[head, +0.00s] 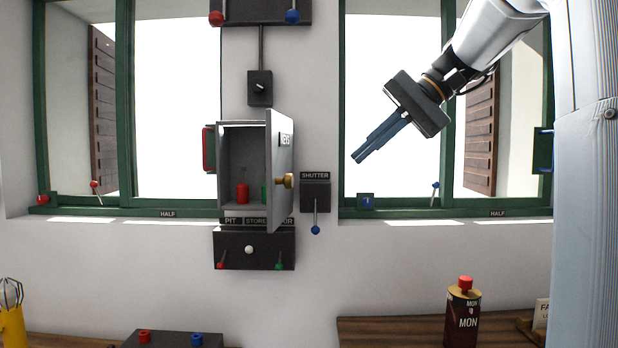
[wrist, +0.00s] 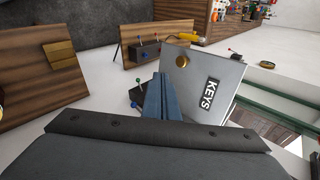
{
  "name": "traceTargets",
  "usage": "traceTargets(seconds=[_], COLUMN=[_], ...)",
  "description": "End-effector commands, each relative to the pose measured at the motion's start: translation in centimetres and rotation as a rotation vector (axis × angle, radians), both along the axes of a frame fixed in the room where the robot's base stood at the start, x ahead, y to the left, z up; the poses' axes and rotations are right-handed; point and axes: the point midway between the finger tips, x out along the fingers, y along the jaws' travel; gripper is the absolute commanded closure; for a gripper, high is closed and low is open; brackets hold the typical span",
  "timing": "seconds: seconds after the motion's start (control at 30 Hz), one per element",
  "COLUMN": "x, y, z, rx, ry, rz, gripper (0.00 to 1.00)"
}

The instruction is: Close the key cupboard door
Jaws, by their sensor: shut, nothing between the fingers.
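The key cupboard (head: 240,165) is a small grey box on the white wall between two green-framed windows. Its door (head: 281,170) is hinged on the right and stands open, swung out from the wall, with a round brass knob (head: 288,180). A red item (head: 242,193) and a partly hidden green one stand inside. In the wrist view the door (wrist: 205,75) shows its KEYS label and its knob (wrist: 182,61). My gripper (head: 357,158) is shut and empty, right of the door and apart from it in the head view. Its blue fingers (wrist: 153,100) also show in the wrist view.
A SHUTTER switch box (head: 315,195) with a blue-tipped lever is on the wall right of the door. A dark panel (head: 254,248) with small knobs sits below the cupboard. A bottle (head: 463,315) stands on the wooden bench at lower right.

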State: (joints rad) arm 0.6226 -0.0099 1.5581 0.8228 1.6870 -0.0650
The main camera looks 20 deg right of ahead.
Motion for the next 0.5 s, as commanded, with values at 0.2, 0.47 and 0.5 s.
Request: traceTargets(seconds=[0.2, 0.47, 0.5], x=[-0.2, 1.4, 1.7], y=[0.7, 3.9, 4.4], z=[1.1, -2.1, -2.6], rx=[0.018, 0.019, 0.019], ry=[-0.019, -0.015, -0.016], rz=[0.017, 0.017, 0.017], gripper=[1.0, 1.0, 1.0])
